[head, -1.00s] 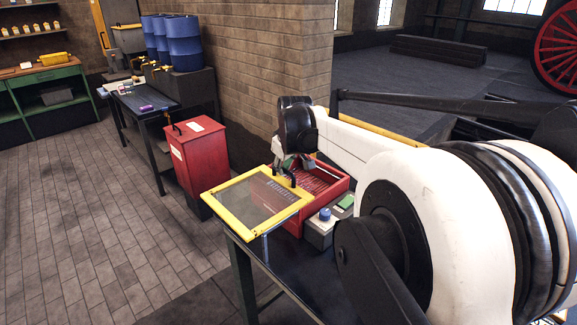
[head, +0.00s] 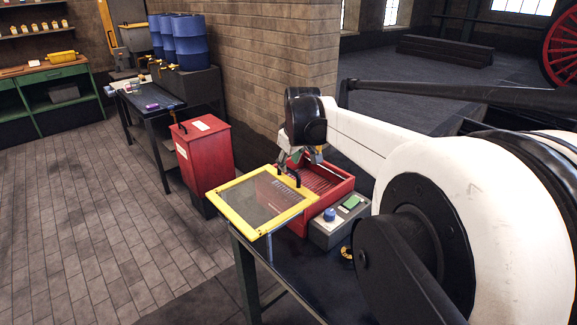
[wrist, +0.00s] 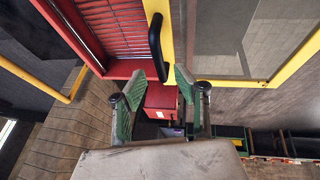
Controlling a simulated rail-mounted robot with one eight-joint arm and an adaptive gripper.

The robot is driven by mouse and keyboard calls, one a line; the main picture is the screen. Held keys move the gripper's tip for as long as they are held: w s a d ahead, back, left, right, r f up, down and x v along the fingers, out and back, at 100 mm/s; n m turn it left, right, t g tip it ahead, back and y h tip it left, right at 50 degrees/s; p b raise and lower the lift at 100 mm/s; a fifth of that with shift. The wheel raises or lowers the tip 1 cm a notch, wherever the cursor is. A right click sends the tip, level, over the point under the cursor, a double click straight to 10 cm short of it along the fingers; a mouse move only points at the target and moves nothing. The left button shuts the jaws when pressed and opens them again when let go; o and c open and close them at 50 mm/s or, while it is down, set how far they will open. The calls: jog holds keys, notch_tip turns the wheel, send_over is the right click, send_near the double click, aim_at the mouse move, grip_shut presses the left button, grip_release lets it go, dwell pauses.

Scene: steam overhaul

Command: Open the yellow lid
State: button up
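The yellow lid (head: 230,211) is a yellow frame around a grey see-through panel. It overhangs the left side of the red box (head: 322,206) and covers only part of it; the box's slatted inside shows on the right. A black handle (head: 289,177) stands on the lid's edge near the slats. My gripper (head: 303,160) is just behind and above the handle. In the wrist view, my gripper (wrist: 160,77) has its green-padded fingers apart with nothing between them. The handle (wrist: 156,45) and yellow frame (wrist: 218,86) lie just beyond the fingertips, and the handle looks free of them.
A red cabinet (head: 204,158) stands behind to the left. A brick wall (head: 275,70) rises behind. The floor at left is clear.

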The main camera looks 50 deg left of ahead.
jog(key=v, duration=0.9)
jog(key=shift+r, duration=0.2)
jog(key=shift+d, duration=0.15)
